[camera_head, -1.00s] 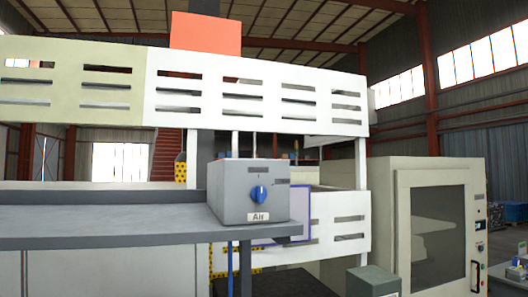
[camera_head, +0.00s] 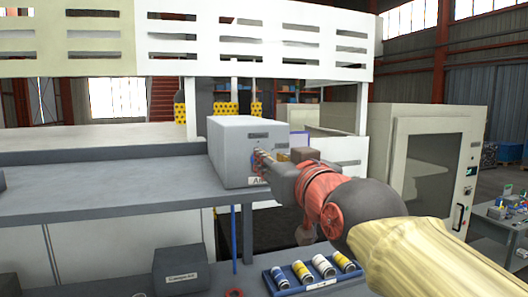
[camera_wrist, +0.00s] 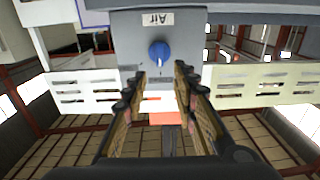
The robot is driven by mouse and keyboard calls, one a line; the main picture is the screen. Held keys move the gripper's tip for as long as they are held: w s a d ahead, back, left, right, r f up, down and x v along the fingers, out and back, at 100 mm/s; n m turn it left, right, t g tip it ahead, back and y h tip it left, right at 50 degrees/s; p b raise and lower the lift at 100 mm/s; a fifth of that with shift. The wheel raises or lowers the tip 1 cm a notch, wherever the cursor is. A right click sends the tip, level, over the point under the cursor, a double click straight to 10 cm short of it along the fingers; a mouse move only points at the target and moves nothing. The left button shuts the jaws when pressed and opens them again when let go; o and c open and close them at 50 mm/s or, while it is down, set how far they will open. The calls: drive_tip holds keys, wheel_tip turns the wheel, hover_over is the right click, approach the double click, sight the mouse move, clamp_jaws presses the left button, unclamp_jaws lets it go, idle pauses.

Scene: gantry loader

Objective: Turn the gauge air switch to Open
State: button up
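The air switch box (camera_head: 232,145) is a grey box standing on the right end of the grey shelf. Its "Air" label is partly covered by my arm in the head view.
The grey shelf (camera_head: 110,185) extends left of the box. Below it are a blue tray (camera_head: 318,288) with several canisters and a dark box (camera_head: 181,270). A white slotted guard (camera_head: 255,45) is above and behind. A pale cabinet (camera_head: 430,160) stands at right.

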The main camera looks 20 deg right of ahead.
drive_tip(key=shift+w+p, duration=0.45)
drive_tip(key=shift+w, duration=2.3)
drive_tip(key=c, duration=0.3)
drive_tip(key=c, duration=0.4)
clamp_jaws()
